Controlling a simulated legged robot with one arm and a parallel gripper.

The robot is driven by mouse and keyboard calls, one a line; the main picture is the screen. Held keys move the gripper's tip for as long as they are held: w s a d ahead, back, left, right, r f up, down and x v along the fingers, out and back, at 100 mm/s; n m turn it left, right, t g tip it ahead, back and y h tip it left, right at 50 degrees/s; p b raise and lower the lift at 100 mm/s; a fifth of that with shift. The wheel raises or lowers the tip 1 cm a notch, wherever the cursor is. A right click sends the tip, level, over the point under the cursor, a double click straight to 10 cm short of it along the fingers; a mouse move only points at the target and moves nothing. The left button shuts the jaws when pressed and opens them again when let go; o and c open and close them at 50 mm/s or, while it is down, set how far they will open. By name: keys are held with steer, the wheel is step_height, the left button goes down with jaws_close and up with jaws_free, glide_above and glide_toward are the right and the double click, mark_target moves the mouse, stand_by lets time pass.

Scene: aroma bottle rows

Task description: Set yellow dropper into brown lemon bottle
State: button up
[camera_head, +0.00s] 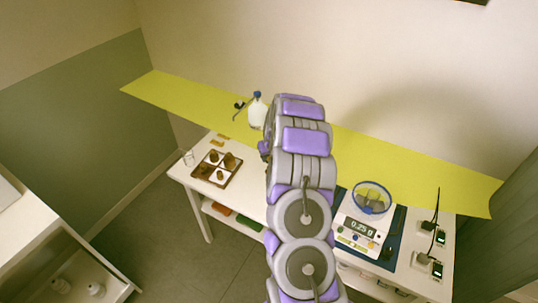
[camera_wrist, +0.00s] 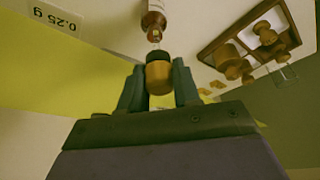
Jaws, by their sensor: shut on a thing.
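In the wrist view my gripper (camera_wrist: 158,88) is shut on the yellow dropper (camera_wrist: 158,76), holding it by its yellow-orange bulb between both fingers. The dropper's dark collar (camera_wrist: 157,56) faces away from my gripper, toward the brown bottle (camera_wrist: 153,20). The bottle has a pale label and lies in line with the dropper at the top edge of the view, partly cut off. A thin clear part shows between collar and bottle; I cannot tell whether the tip is inside the neck. In the head view my arm hides the gripper, dropper and this bottle.
A brown wooden tray (camera_head: 236,180) with several brown items stands at the table's left, beside a small glass (camera_head: 189,158). A scale (camera_head: 356,234) reading 0.25 g bears a glass bowl (camera_head: 371,197) on the right. A white squirt bottle (camera_head: 257,112) stands behind.

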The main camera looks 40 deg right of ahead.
steer(key=shift+f, duration=0.45)
steer(key=shift+f+b, duration=0.45)
steer(key=shift+f, duration=0.9)
steer(key=o, duration=0.7)
steer(key=shift+d, duration=0.1)
steer(key=shift+r, duration=0.1)
steer(key=shift+r+p, duration=1.4)
steer(key=shift+r, duration=2)
